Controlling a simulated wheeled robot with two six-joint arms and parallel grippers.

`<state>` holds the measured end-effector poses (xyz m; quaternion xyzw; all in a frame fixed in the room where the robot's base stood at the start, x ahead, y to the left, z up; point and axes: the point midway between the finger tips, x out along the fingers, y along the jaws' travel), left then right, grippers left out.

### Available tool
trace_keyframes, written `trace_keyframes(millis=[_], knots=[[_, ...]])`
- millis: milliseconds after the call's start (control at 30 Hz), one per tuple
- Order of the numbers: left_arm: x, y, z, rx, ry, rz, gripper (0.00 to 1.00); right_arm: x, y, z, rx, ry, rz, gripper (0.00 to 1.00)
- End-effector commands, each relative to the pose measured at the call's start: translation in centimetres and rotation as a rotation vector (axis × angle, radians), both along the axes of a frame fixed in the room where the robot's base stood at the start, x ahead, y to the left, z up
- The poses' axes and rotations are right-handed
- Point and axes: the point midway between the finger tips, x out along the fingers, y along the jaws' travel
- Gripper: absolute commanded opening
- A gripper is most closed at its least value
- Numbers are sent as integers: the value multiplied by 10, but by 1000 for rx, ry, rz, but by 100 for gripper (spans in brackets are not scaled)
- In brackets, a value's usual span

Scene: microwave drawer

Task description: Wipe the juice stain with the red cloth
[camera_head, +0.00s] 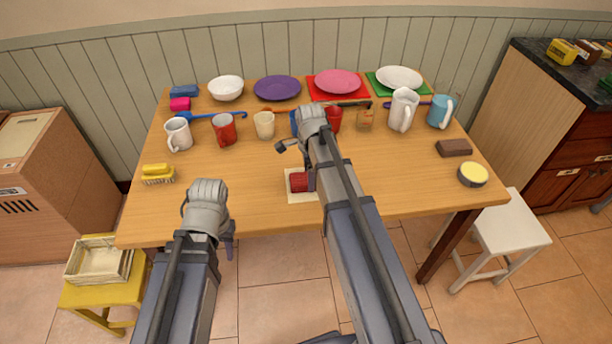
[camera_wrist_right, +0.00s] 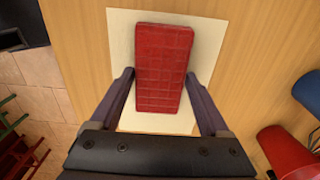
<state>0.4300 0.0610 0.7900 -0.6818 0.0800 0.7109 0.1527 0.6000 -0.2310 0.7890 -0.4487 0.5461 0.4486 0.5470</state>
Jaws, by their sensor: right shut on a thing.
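The red cloth (camera_wrist_right: 163,70), a folded block with a grid pattern, is between the two fingers of my right gripper (camera_wrist_right: 160,76), which is shut on it. In the head view the cloth (camera_head: 298,182) shows beside my right arm, over a cream square (camera_head: 292,197) near the table's front edge; the square (camera_wrist_right: 122,40) also lies beneath it in the right wrist view. I cannot make out a juice stain; the cloth and arm hide part of the square. My left gripper (camera_head: 229,246) hangs off the table's front edge, mostly hidden by its wrist.
Mugs and cups stand across the table's middle, including a red one (camera_head: 224,130) and a white pitcher (camera_head: 403,109). Plates line the back. A yellow brush (camera_head: 158,174) lies left; a brown block (camera_head: 453,147) and round tub (camera_head: 472,174) lie right. The table's front left is clear.

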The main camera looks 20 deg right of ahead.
Motion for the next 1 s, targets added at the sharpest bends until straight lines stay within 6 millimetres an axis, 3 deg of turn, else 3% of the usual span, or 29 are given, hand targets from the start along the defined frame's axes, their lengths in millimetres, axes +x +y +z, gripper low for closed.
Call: trace_keyframes(millis=[300,667,1000], knots=[[0,0,1,0,0,0,37,-5,-26,1,-4,1,-4,36],[0,0,1,0,0,0,37,-7,-33,1,-2,0,-2,36],[0,0,-2,0,0,0,37,-12,-58,-2,-3,1,-3,36]])
